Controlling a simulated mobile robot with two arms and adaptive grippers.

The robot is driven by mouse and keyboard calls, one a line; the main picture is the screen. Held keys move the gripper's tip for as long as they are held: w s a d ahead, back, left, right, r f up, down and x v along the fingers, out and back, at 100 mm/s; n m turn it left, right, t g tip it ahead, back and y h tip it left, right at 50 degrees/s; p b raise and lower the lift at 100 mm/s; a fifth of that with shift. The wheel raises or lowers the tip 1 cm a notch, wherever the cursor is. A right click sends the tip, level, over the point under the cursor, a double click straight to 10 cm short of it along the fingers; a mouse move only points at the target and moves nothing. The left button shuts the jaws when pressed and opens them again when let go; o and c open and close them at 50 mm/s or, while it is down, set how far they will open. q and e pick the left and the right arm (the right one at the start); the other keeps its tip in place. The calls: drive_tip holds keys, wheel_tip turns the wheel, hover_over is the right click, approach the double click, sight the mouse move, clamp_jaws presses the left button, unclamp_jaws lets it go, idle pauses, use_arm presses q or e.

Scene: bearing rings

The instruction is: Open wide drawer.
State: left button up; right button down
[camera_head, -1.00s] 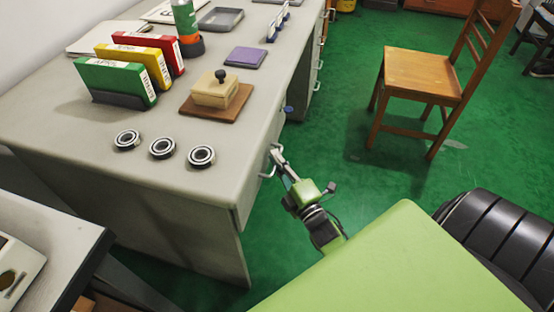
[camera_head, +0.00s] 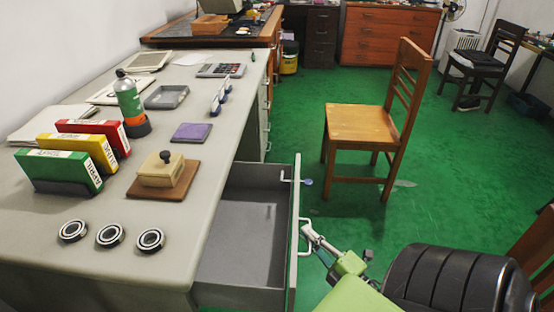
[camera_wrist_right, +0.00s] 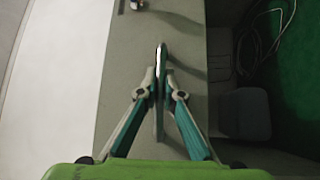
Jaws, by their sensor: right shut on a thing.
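The wide drawer (camera_head: 293,265) of the grey desk (camera_head: 195,235) stands pulled out, and its grey inside shows empty where I can see it. My right gripper (camera_head: 314,238) is at the handle (camera_head: 303,250) on the outer side of the drawer front. In the right wrist view, the fingers of the right gripper (camera_wrist_right: 161,82) are closed from both sides on the handle (camera_wrist_right: 160,120). My left gripper is not in view.
Bearing rings (camera_head: 110,235), a stamp block (camera_head: 161,169) and box files (camera_head: 65,171) are on the desk top. A blue-tagged key (camera_head: 308,181) sticks out at the drawer front. A wooden chair (camera_head: 361,124) stands on the green floor, clear of the drawer.

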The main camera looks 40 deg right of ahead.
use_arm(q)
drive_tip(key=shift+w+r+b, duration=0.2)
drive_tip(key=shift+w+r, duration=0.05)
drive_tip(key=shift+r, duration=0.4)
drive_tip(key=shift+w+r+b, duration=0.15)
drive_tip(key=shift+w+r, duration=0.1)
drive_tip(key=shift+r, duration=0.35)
use_arm(e)
drive_tip(key=s+d, duration=0.6)
drive_tip(key=s, duration=0.1)
drive_tip(key=shift+s+d, duration=0.3)
drive_tip(key=shift+s, duration=0.1)
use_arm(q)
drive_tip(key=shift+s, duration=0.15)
use_arm(e)
drive_tip(key=c, duration=2.4)
unclamp_jaws()
drive_tip(key=shift+c, duration=0.2)
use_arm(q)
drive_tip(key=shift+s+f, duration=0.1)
